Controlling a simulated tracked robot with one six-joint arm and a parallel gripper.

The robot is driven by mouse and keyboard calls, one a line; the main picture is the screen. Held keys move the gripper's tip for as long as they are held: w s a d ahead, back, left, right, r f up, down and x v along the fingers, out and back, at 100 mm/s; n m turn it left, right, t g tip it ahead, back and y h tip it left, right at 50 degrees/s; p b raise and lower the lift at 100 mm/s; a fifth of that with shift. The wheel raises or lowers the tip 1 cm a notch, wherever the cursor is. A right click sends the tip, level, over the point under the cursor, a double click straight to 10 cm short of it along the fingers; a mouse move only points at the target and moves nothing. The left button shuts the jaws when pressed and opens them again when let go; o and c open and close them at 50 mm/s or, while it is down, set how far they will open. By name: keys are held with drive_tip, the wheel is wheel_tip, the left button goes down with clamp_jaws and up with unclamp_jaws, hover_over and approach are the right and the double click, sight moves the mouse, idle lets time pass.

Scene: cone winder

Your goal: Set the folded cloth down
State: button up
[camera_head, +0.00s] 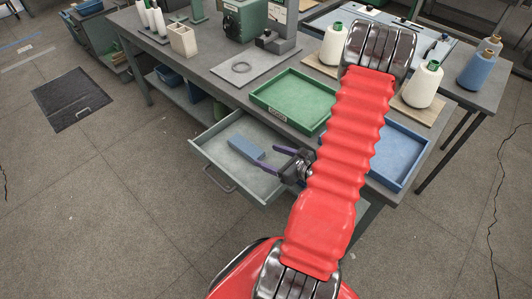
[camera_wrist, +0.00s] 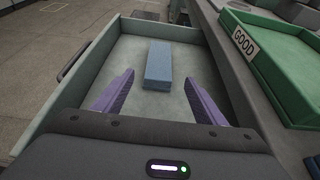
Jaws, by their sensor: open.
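The folded cloth (camera_wrist: 159,66) is a blue-grey flat block lying on the floor of an open drawer (camera_wrist: 62,88). In the head view the cloth (camera_head: 246,148) shows in the drawer (camera_head: 204,147), left of my gripper. My gripper (camera_wrist: 147,95) is open, its two purple fingers apart with nothing between them. The cloth lies just beyond the fingertips and apart from them in the wrist view. In the head view my gripper (camera_head: 274,160) is over the drawer, with my red arm hiding part of the bench behind it.
A green tray labelled GOOD (camera_wrist: 276,50) stands on the bench right of the drawer. A blue tray (camera_head: 407,155) lies partly behind my arm. Yarn cones (camera_head: 423,84) stand on the bench. The drawer floor around the cloth is clear.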

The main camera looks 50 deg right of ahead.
drive_tip(key=shift+s+r, duration=0.2)
drive_tip(key=shift+s, duration=0.25)
idle(0.4)
drive_tip(key=w+a+r+n+g+y, duration=0.1)
drive_tip(key=a+r+n+g+y, duration=0.15)
drive_tip(key=a+r+n, duration=0.45)
drive_tip(key=w+a+r+n+g+y, duration=0.1)
drive_tip(key=a+r+n+g+y, duration=0.25)
drive_tip(key=a, duration=0.55)
drive_tip(key=w+a+r+n+g+y, duration=0.1)
drive_tip(key=a+r+n+y, duration=0.1)
drive_tip(key=a+r+n, duration=0.45)
drive_tip(key=s+a+r+n+g+h, duration=0.35)
drive_tip(key=s+a+n, duration=0.25)
drive_tip(key=a+n, duration=0.3)
drive_tip(key=s+r+n+t+h, duration=0.2)
drive_tip(key=r+n+h, duration=0.3)
drive_tip(key=r+n, duration=0.4)
drive_tip(key=shift+s+d+r+n+t, duration=0.3)
drive_tip(key=shift+s+d+r+t, duration=0.1)
drive_tip(key=shift+s+r, duration=0.15)
